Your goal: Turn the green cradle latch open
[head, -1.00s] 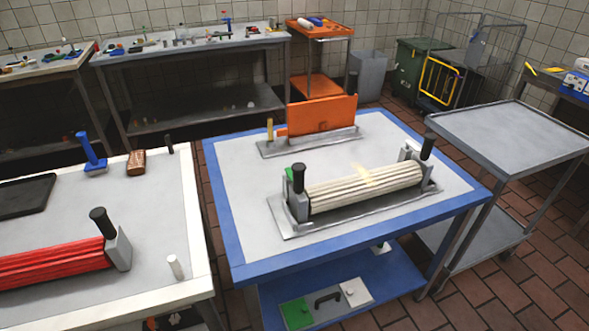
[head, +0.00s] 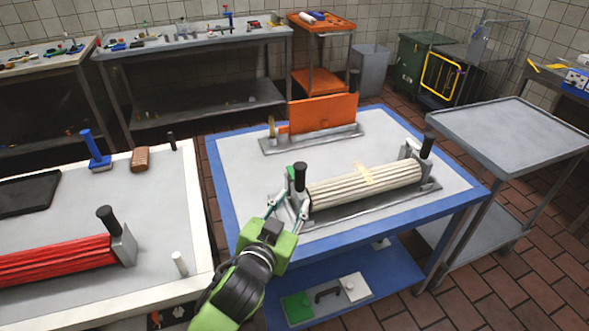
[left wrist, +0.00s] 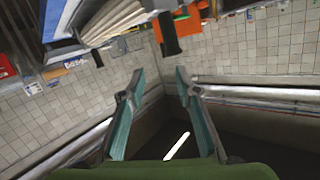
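The cradle (head: 345,217) on the blue-edged table holds a cream ribbed roller (head: 365,185). At its left end stands a grey block with a black knob (head: 301,178). The small green latch (head: 290,172) shows beside that knob, partly hidden. My left gripper (head: 295,196) is at this left end, its fingers apart near the grey block; I cannot tell whether they touch it. In the left wrist view, my left gripper (left wrist: 160,72) is open with nothing between its teal fingers. A black piece (left wrist: 168,34) lies ahead of them. My right gripper is not in view.
An orange panel (head: 323,113) stands in a second cradle behind. A table with a red ribbed roller (head: 60,258) is at left. A grey trolley (head: 510,139) stands at right. The table's lower shelf holds a plate with a green square (head: 297,307).

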